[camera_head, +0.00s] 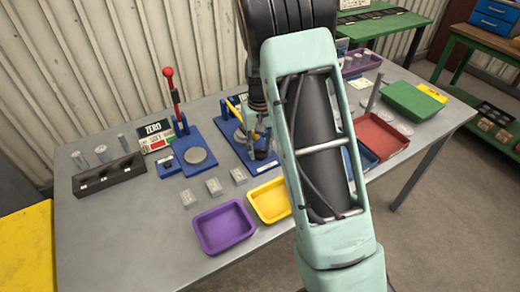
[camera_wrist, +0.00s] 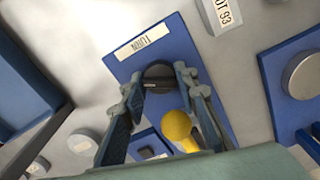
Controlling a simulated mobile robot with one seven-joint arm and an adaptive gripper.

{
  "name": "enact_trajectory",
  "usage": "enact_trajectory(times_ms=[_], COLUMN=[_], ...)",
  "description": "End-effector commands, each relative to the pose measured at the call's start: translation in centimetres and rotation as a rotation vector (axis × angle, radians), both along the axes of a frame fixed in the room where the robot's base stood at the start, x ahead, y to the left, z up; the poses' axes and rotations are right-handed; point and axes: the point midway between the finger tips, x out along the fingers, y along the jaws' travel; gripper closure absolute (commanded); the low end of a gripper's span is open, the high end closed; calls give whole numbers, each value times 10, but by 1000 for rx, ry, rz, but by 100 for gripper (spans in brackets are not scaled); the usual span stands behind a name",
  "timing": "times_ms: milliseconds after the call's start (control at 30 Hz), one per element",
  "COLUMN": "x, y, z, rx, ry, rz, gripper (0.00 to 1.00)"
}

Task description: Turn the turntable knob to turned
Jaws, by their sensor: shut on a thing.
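The dark round knob (camera_wrist: 158,72) has a slot or bar across its top. It sits on a blue base plate (camera_wrist: 122,65) with a white label (camera_wrist: 146,37) that reads upside down in the wrist view. My gripper (camera_wrist: 160,78) has one finger on each side of the knob and is shut on it. In the head view my gripper (camera_head: 260,142) is low over the blue plates, and my arm hides much of that area. The knob is not clear there.
A yellow ball-ended handle (camera_wrist: 176,124) stands close by the right finger. A red-handled lever press (camera_head: 172,90), purple tray (camera_head: 222,250), yellow tray (camera_head: 264,218), red tray (camera_head: 402,145) and green tray (camera_head: 412,101) share the table. Bare table lies at the front left.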

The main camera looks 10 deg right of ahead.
Motion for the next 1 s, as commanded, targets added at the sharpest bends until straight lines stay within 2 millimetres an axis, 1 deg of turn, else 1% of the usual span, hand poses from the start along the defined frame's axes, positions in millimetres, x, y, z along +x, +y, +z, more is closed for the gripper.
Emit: enact_trajectory(times_ms=[300, 333, 467, 767, 867, 967, 1000], x=[1, 1, 1, 1, 1, 2, 2], y=[0, 0, 0, 0, 0, 0, 0], z=[1, 1, 1, 1, 9, 25, 33], rx=[0, 0, 0, 0, 0, 0, 1], ry=[-2, -2, -1, -1, -4, -6, -6], rz=[-20, -20, -19, -18, -18, -18, -18], gripper=[96, 70, 56, 55, 55, 55, 55])
